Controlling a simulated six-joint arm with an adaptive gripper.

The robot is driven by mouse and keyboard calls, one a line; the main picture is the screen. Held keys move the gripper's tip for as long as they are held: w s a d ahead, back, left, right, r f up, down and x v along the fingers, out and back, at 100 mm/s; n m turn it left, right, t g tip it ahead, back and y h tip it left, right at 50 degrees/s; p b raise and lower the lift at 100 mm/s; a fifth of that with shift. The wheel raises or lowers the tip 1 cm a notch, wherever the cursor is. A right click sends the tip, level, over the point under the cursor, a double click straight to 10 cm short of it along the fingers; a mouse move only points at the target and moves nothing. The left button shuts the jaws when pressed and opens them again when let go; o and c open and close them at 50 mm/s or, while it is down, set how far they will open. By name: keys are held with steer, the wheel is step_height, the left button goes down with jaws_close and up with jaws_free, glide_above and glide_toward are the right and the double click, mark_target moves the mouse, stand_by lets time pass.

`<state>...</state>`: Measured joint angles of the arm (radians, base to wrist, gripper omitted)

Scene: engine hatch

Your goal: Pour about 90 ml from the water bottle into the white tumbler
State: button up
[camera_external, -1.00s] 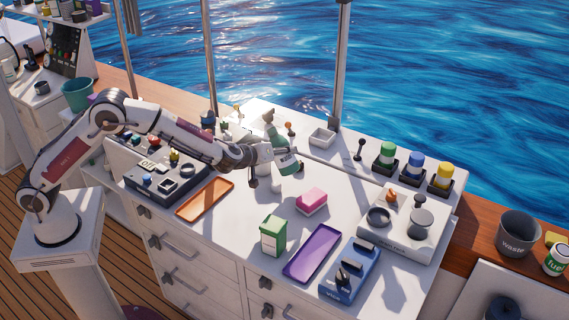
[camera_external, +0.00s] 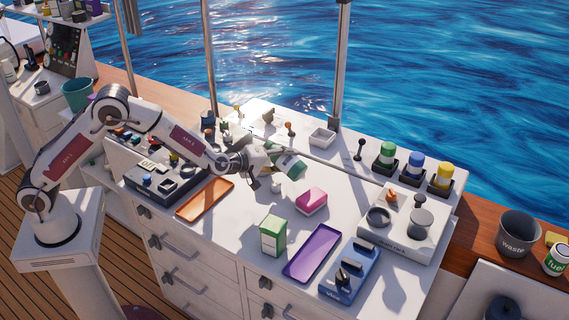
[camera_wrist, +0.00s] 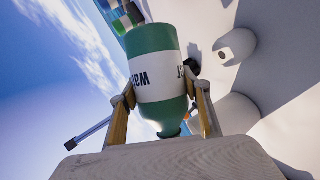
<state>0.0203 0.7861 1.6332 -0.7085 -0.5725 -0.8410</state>
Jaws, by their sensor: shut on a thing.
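The water bottle (camera_wrist: 158,75) is green with a white label. My gripper (camera_wrist: 162,112) is shut around it, one finger on each side. In the wrist view its label is upside down and its narrow neck points toward the bottom of the picture. In the external view the bottle (camera_external: 290,165) is strongly tilted above the counter, its broad end to the right and partly hidden by my gripper (camera_external: 268,157). A white round thing with a dark opening (camera_wrist: 240,43), probably the white tumbler, shows right of the bottle in the wrist view. I see no stream of water.
A pink sponge (camera_external: 311,200), green box (camera_external: 273,237), purple tray (camera_external: 312,252) and blue device (camera_external: 350,275) lie to the front right. An orange tray (camera_external: 205,201) and control panel (camera_external: 165,182) are at left. Green, blue and yellow-capped bottles (camera_external: 416,165) stand at the back right.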

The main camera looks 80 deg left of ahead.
steer(key=shift+s+a+r+n+t+h, duration=0.15)
steer(key=shift+r+n+t+h, duration=0.2)
steer(key=shift+r+n, duration=0.2)
steer(key=shift+a+r+n+t, duration=0.15)
steer(key=shift+r+n+t, duration=0.2)
steer(key=shift+r, duration=0.1)
steer(key=shift+d+r+n, duration=0.25)
steer(key=shift+r+n, duration=0.15)
stand_by(1.4)
steer(key=shift+r+t+h+p, duration=0.25)
steer(key=shift+t+p, duration=0.15)
stand_by(1.1)
steer(key=shift+w+d+f+m+g, duration=0.1)
steer(key=shift+f+m+g, duration=0.2)
steer(key=shift+f, duration=0.15)
steer(key=shift+w+d+f+m+g, duration=0.1)
steer(key=shift+f+m+g, duration=0.1)
steer(key=shift+f+m, duration=0.15)
steer(key=shift+w+d+f+m, duration=0.15)
steer(key=shift+f+m, duration=0.1)
steer(key=shift+f, duration=0.2)
steer(key=shift+w+d+f+m+g+y, duration=0.15)
steer(key=shift+f+m+g+y, duration=0.15)
steer(key=shift+f+g+y, duration=0.15)
